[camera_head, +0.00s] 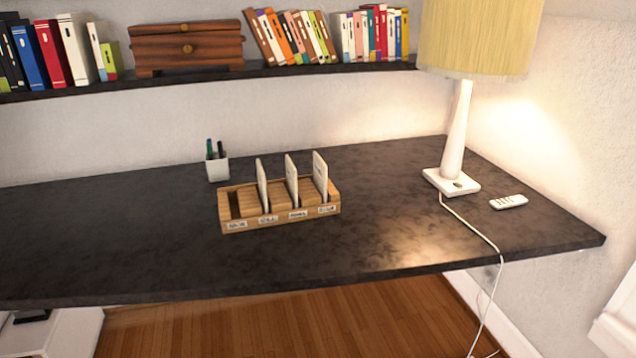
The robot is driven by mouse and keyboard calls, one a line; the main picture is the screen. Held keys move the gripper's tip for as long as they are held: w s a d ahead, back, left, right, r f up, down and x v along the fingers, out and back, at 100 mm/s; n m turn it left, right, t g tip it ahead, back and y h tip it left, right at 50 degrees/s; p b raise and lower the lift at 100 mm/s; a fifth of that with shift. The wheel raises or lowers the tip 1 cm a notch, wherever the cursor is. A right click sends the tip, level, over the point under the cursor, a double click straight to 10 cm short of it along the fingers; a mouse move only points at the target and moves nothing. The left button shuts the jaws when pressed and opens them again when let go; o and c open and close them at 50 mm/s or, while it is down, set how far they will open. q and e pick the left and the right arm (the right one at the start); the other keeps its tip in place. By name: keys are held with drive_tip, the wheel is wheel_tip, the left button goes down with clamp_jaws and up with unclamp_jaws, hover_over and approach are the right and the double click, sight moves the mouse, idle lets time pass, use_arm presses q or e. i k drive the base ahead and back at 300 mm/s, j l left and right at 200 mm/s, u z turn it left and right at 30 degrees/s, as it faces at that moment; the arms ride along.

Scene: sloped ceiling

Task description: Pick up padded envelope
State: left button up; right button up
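A wooden rack (282,217) with labelled slots stands on the middle of the dark desk. Three thin, pale, flat items stand upright in it: a left one (263,184), a middle one (292,178) and a right one (320,173). Its leftmost slot is empty. I cannot tell from this view whether any of these is the padded envelope; the labels are too small to read. Neither of my grippers shows in the head view.
The dark desk (120,240) is clear at left and front. A pen cup (217,168) stands behind the rack. A lamp (456,135) with a trailing cord and a white remote (508,202) are at right. A shelf (330,68) with books and a wooden box hangs above.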

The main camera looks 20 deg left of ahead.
sight(263, 189)
drive_tip(key=j+z, duration=0.1)
drive_tip(key=j, duration=0.65)
drive_tip(key=j+z, duration=0.15)
drive_tip(key=j, duration=0.55)
drive_tip(key=k+j+z, duration=0.1)
drive_tip(key=j, duration=0.65)
drive_tip(key=k+j+z, duration=0.1)
drive_tip(key=j, duration=0.6)
